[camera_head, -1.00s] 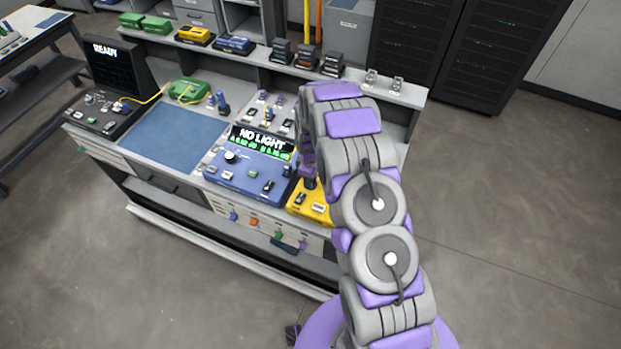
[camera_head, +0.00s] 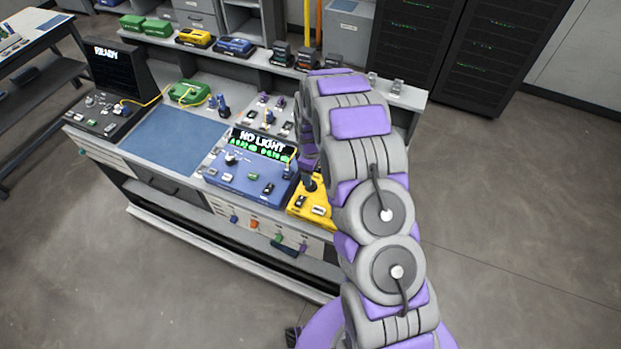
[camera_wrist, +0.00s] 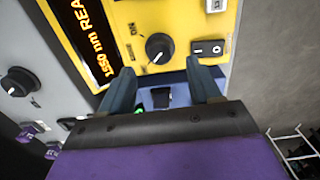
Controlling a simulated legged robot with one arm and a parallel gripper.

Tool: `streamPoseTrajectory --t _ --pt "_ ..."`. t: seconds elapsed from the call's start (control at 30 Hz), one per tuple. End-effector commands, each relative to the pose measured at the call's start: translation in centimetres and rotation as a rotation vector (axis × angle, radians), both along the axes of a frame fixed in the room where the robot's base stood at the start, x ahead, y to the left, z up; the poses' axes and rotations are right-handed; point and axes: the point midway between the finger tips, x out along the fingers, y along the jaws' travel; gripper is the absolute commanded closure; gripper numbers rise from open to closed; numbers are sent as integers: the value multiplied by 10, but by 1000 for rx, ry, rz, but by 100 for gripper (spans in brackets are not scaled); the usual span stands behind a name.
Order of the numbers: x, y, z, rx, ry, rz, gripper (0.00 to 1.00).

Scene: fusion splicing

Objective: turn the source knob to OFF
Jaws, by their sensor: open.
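The yellow source unit (camera_wrist: 178,18) fills the top middle of the wrist view, and part of it shows in the head view (camera_head: 298,208). Its black round source knob (camera_wrist: 159,47) has a pale pointer mark, with an "ON" label to its upper left. My gripper (camera_wrist: 160,72) is open and empty. Its two dark fingers stand apart just below the knob in the picture, one toward each side, and do not close on it. A display (camera_wrist: 88,35) beside the knob reads "1550 nm REA…". In the head view my arm hides part of the yellow unit.
A black rocker switch (camera_wrist: 208,48) is right of the knob, close to the right finger. Another black knob (camera_wrist: 17,82) is at the left. The blue meter (camera_head: 240,180) showing "NO LIGHT" stands beside the yellow unit. The blue mat (camera_head: 172,138) is clear.

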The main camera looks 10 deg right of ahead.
Motion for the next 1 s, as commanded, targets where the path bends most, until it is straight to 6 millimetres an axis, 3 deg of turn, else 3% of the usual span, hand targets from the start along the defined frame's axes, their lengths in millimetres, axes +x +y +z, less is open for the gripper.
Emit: streamPoseTrajectory --t 0.03,0.3,0.5,0.7,1.0 --pt "1 0 14 0 -5 0 37" --pt "3 1 74 0 -7 1 37" --pt "3 1 106 -1 -4 1 37" --pt "3 1 120 -1 -4 1 37" --pt "2 1 121 -1 -2 1 37"
